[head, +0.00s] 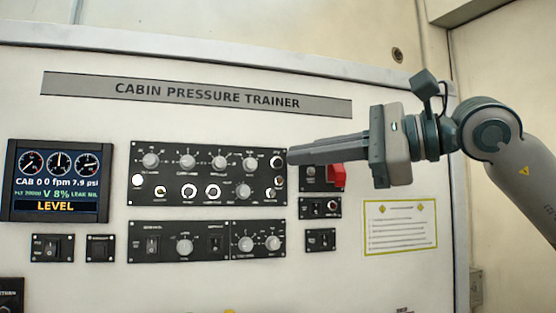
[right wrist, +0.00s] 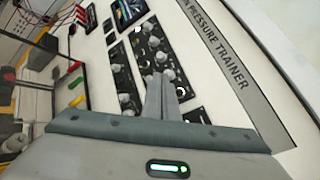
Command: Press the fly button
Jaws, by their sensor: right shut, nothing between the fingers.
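The upper control panel (head: 208,173) is black, with several knobs, round buttons and small switches. No fly label is readable, so I cannot tell which control is the fly button. A round button (head: 277,161) sits at this panel's upper right. My right gripper (head: 290,157) comes in from the right, shut and empty, its fingertips beside that button in the head view. I cannot tell whether they touch it. In the right wrist view the shut fingers (right wrist: 160,80) point at the panel and hide part of it. My left gripper is not in view.
A display (head: 58,205) at the left reads LEVEL. A lower panel (head: 180,253) with knobs and switches sits below. A red guard (head: 336,176) lies just under my right gripper, with small switch panels below it. A yellow-bordered placard (head: 400,246) is at the right.

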